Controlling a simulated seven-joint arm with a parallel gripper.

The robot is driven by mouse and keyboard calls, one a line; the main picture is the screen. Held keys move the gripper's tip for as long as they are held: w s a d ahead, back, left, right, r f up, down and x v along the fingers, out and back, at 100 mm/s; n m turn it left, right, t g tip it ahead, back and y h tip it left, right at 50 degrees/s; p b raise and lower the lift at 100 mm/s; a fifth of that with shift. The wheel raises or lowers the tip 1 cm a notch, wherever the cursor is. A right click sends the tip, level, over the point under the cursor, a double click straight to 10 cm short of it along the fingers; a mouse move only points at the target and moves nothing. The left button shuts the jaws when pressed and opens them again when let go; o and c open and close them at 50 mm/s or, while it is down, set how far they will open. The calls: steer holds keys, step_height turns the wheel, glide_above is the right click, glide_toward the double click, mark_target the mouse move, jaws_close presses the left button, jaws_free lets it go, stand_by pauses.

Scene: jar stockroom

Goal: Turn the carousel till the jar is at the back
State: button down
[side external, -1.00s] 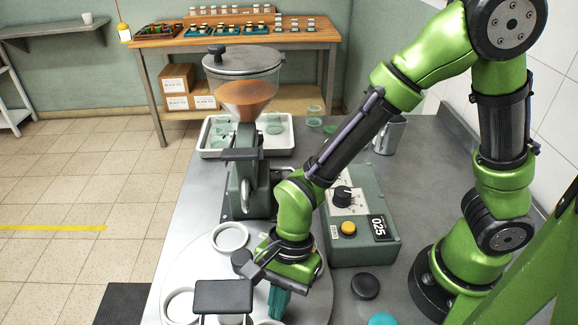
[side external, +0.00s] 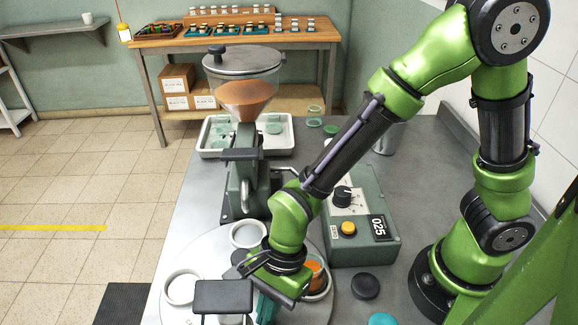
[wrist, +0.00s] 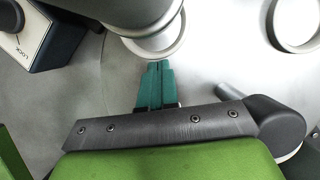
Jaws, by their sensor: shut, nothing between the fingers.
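The carousel (side external: 215,262) is a round grey turntable with white rings on it. The jar (side external: 315,276), with orange contents, stands in a ring at the carousel's right side in the side view, partly hidden by my gripper. My gripper (side external: 266,308) is low over the carousel, left of the jar and nearer the camera. Its teal fingers are together and hold nothing. In the wrist view, the shut fingertips (wrist: 158,66) are right beside a white ring (wrist: 152,50) with a pale round body in it. I cannot tell whether they touch.
Empty rings (side external: 248,235) (side external: 182,287) sit on the carousel. A dispenser with an orange-filled hopper (side external: 247,100) stands behind it. A green control box (side external: 360,225) is at the right. A black-topped post (side external: 222,296) stands at the front. A LOCK-marked block (wrist: 45,35) is in the wrist view.

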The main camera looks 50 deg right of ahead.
stand_by(0.5)
steer(key=shift+d, duration=0.45)
steer(key=d, duration=0.3)
steer(key=shift+d, duration=0.15)
steer(key=v, duration=1)
steer(key=shift+s, duration=0.3)
